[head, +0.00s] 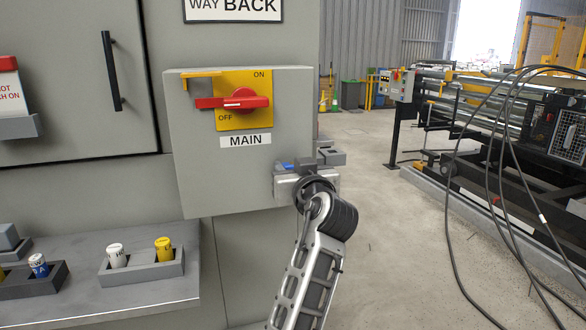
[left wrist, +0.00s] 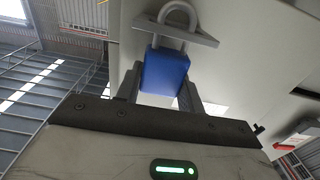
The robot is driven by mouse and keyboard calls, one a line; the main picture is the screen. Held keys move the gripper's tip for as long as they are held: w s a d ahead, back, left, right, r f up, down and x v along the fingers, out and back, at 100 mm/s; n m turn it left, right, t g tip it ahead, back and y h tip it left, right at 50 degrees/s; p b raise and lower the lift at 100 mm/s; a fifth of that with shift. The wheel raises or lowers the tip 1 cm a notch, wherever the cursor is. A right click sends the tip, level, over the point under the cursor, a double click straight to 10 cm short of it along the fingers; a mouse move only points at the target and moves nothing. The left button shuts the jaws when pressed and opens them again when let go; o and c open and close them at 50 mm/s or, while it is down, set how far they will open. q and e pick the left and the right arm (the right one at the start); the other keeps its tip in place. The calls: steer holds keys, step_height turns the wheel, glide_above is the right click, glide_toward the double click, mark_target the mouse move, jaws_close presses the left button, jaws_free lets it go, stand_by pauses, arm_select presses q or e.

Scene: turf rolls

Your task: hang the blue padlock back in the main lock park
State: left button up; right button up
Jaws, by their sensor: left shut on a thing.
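The blue padlock (left wrist: 165,72) is between the two fingers of my left gripper (left wrist: 160,88), which is shut on its body. Its grey shackle (left wrist: 178,14) points away from the gripper and meets a grey plate (left wrist: 190,34); I cannot tell whether it is hooked over the plate or only in front of it. In the head view a bit of the padlock (head: 288,166) shows at my left gripper (head: 293,169), by the lower right corner of the MAIN switch box (head: 240,180). My right gripper is out of view.
The red switch handle (head: 234,102) lies horizontal on its yellow plate. A grey bracket (head: 331,156) stands out just right of the box. A shelf (head: 150,295) at lower left bears a tray (head: 143,272) with white and yellow tags. Open floor and machinery lie to the right.

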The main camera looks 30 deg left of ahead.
arm_select(q)
steer(key=shift+f+b, duration=0.65)
steer(key=shift+f, duration=0.15)
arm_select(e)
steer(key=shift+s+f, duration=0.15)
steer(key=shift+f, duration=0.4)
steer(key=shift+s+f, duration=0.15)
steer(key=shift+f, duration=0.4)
arm_select(q)
steer(key=o, duration=1.1)
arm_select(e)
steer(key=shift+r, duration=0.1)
